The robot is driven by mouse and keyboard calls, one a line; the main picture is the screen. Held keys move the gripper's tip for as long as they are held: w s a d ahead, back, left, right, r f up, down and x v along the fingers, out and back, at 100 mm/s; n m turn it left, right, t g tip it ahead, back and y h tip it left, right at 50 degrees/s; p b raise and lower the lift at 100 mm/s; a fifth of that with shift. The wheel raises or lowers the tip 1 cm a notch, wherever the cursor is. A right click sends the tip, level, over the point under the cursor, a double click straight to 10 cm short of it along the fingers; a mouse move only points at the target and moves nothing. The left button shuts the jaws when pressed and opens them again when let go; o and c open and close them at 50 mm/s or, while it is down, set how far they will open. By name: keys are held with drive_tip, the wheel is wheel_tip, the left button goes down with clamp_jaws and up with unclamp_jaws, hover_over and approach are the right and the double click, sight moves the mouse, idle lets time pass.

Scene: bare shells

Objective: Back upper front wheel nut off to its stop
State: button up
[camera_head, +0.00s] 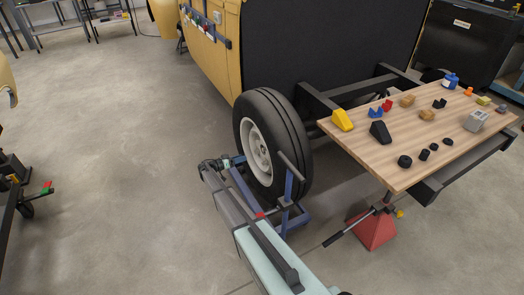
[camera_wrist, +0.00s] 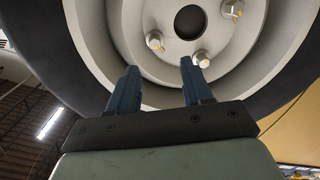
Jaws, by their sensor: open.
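A wheel with a black tyre and pale grey rim (camera_head: 257,150) stands upright under the yellow vehicle. In the wrist view the rim (camera_wrist: 105,30) fills the upper part, with a dark round hub hole. Several silver nuts with orange marks ring the hole: one left nut (camera_wrist: 154,41), one lower right nut (camera_wrist: 201,59) and one upper right nut (camera_wrist: 233,9). I cannot tell for sure which is the upper front nut. My gripper (camera_wrist: 159,66) is open, its two blue fingers apart and empty. The right fingertip is close to the lower right nut; contact is unclear.
A blue metal stand (camera_head: 285,205) stands beside the wheel, close to my arm. A wooden worktop (camera_head: 385,165) with several small objects is at the right, above a red jack-like stand (camera_head: 373,230).

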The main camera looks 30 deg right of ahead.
sight(265, 149)
drive_tip(key=d+r+m, duration=0.1)
drive_tip(key=d+m, duration=0.5)
drive_tip(key=d, duration=0.7)
drive_tip(key=shift+s+d+r+m+h, duration=0.15)
drive_tip(key=shift+d+m+h, duration=0.15)
drive_tip(key=shift+d+h, duration=0.1)
clamp_jaws()
idle(0.5)
